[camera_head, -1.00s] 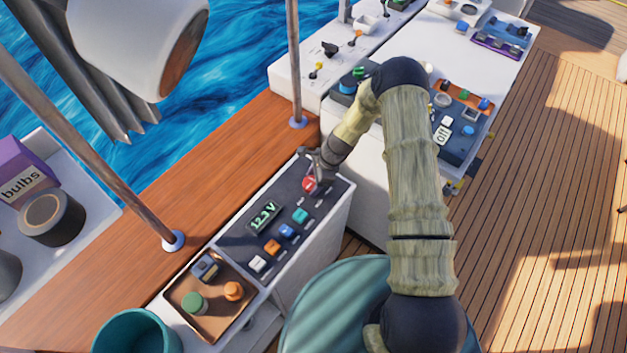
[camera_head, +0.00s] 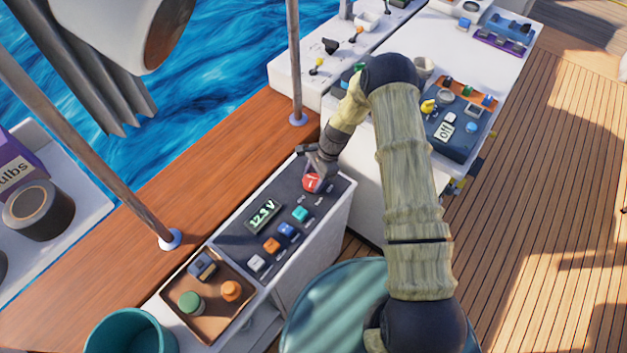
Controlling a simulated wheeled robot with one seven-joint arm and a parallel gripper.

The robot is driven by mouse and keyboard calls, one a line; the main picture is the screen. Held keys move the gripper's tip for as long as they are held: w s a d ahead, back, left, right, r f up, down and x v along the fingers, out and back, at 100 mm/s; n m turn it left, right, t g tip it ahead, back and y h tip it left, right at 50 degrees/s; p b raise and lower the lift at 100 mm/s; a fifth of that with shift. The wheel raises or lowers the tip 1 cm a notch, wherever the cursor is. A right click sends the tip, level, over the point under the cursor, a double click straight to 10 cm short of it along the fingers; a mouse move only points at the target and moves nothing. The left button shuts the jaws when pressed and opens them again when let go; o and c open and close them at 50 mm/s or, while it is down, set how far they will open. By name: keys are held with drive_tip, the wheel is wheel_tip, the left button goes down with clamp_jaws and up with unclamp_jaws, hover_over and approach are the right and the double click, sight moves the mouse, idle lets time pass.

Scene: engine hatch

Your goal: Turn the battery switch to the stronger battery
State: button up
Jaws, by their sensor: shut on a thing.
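The red round battery switch (camera_head: 312,184) sits at the far end of the dark panel (camera_head: 232,244) on a white cabinet. A pale mark shows on its face; small labels beside it are too small to read. My gripper (camera_head: 311,171) comes down from behind the switch and is shut on it, hiding part of the knob. The lit voltage display (camera_head: 263,216) on the same panel reads about 12 V; its last digit is hard to make out.
A row of white, orange, blue and teal buttons (camera_head: 279,241) lies beside the display. A brown tray (camera_head: 213,311) with green and orange knobs and a teal bucket (camera_head: 131,334) stand nearer. Metal posts (camera_head: 295,60) rise from the wooden rail. Open deck lies to the right.

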drive_tip(key=n+b, duration=0.1)
drive_tip(key=n, duration=0.1)
drive_tip(key=n+g+h+b, duration=0.1)
drive_tip(key=n+b, duration=0.1)
drive_tip(key=n, duration=0.1)
drive_tip(key=shift+w+a+n+g, duration=0.1)
drive_tip(key=shift+w+n+g, duration=0.2)
drive_tip(key=n+h+b, duration=0.1)
drive_tip(key=n, duration=0.1)
drive_tip(key=n+h+b, duration=0.1)
drive_tip(key=n, duration=0.1)
drive_tip(key=shift+a+g, duration=0.1)
drive_tip(key=shift+g, duration=0.2)
drive_tip(key=n+h, duration=0.1)
drive_tip(key=n, duration=0.2)
drive_tip(key=n+h+b, duration=0.1)
drive_tip(key=n, duration=0.1)
drive_tip(key=shift+a+n, duration=0.15)
drive_tip(key=shift+n, duration=0.25)
drive_tip(key=n, duration=0.2)
drive_tip(key=n+h+b, duration=0.1)
drive_tip(key=n, duration=0.1)
drive_tip(key=shift+s+a+r+h, duration=0.1)
drive_tip(key=shift+h, duration=0.2)
drive_tip(key=shift+n+t, duration=0.3)
drive_tip(key=shift+t, duration=0.1)
drive_tip(key=o, duration=1)
drive_tip(key=b+v, duration=0.1)
drive_tip(key=v, duration=1.6)
